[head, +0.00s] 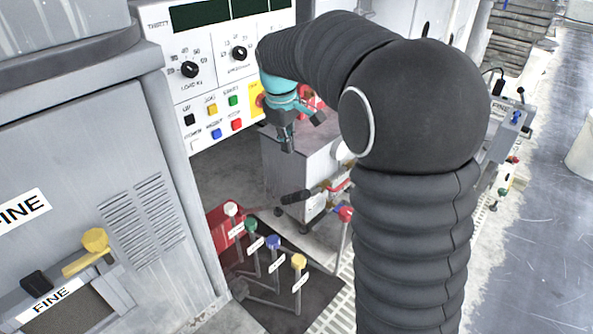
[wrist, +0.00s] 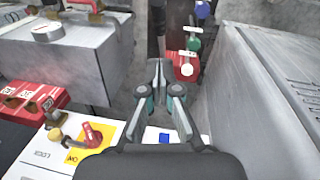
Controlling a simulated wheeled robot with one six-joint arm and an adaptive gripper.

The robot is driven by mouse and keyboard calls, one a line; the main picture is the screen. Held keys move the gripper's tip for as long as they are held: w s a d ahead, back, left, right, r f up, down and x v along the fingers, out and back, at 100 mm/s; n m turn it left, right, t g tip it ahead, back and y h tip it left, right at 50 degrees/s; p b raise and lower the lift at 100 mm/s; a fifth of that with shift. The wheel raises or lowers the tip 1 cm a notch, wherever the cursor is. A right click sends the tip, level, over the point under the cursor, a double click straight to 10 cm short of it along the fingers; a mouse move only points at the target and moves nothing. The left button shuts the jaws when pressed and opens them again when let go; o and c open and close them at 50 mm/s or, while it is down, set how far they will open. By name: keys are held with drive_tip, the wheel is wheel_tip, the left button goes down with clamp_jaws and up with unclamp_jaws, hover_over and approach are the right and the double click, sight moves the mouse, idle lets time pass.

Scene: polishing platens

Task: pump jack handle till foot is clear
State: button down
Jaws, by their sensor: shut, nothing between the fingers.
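My gripper (head: 288,138) hangs in front of the control panel, above the floor levers. In the wrist view my gripper (wrist: 157,66) has its fingers together with nothing between them. No part is clearly marked as the jack handle. A black-gripped handle (head: 294,197) sticks out low beside the grey metal box, below and apart from my gripper. A red block (head: 226,220) stands on the floor by the levers; it also shows in the wrist view (wrist: 185,68), beyond my fingertips. I cannot make out the foot or whether it touches the floor.
Levers with white (head: 231,209), green (head: 251,226), blue (head: 273,243) and yellow (head: 299,262) knobs rise from a dark mat. A red-knobbed lever (head: 345,214) stands to their right. The grey cabinet (head: 90,150) borders the left; the grey box (head: 290,160) stands behind.

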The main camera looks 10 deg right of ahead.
drive_tip(key=shift+w+a+f, duration=0.1)
drive_tip(key=shift+w+f, duration=0.05)
drive_tip(key=shift+w, duration=0.3)
drive_tip(key=shift+f, duration=0.1)
drive_tip(key=b, duration=0.1)
hover_over(299, 192)
drive_tip(key=w+a, duration=0.2)
wheel_tip(299, 192, down, 10)
drive_tip(key=shift+s+f, duration=0.1)
drive_tip(key=shift+f, duration=0.05)
drive_tip(key=shift+s+d+f, duration=0.6)
drive_tip(key=shift+d+f, duration=0.05)
drive_tip(key=shift+s+d+f+b, duration=0.25)
drive_tip(key=shift+d+f+b, duration=0.1)
drive_tip(key=shift+f, duration=0.1)
